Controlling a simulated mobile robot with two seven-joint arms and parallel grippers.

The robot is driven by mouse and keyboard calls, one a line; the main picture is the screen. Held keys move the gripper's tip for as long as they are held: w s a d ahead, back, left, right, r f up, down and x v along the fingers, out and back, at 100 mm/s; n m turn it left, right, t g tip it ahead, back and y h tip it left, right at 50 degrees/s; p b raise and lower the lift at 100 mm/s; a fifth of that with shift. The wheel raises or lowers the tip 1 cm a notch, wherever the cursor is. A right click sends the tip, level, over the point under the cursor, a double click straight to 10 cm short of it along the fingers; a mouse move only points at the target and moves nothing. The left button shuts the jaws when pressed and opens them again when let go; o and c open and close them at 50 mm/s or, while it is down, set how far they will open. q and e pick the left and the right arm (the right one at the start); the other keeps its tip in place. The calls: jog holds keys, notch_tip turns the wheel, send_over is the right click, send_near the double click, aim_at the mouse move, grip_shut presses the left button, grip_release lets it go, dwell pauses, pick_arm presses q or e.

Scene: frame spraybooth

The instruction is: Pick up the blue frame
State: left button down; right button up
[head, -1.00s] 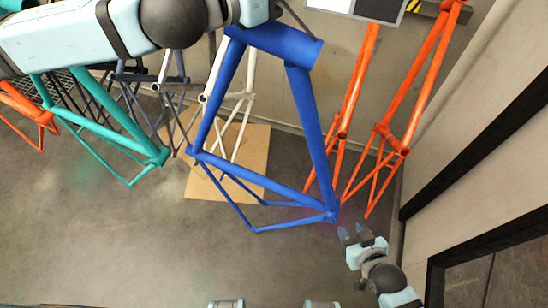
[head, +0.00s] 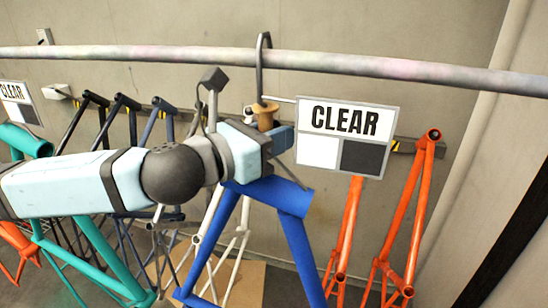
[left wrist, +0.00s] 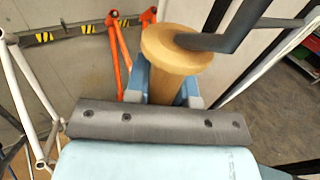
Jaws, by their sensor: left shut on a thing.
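The blue frame (head: 295,235) hangs upright in the middle of the head view, its thick head tube (head: 268,193) at the top and its lower part cut off by the picture's edge. My left gripper (head: 278,140) is just above the head tube. It is shut on a flanged wooden plug (head: 265,112) at the lower end of a dark hook (head: 264,55). In the left wrist view the fingers (left wrist: 168,92) stand on both sides of the plug (left wrist: 178,50). I cannot tell how the plug joins the frame. My right gripper is out of view.
A pale rail (head: 390,68) crosses above, with the hook over it. A CLEAR sign (head: 347,135) hangs close right of my left gripper. An orange frame (head: 421,200) stands right; a teal frame (head: 95,250) and dark frames (head: 122,130) stand left.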

pick_arm(q)
jog(key=shift+r, duration=1.35)
jog(key=b+v, duration=1.3)
jog(key=v, duration=0.4)
jog(key=shift+s+a+f, duration=0.25)
jog(key=shift+s+a, duration=0.05)
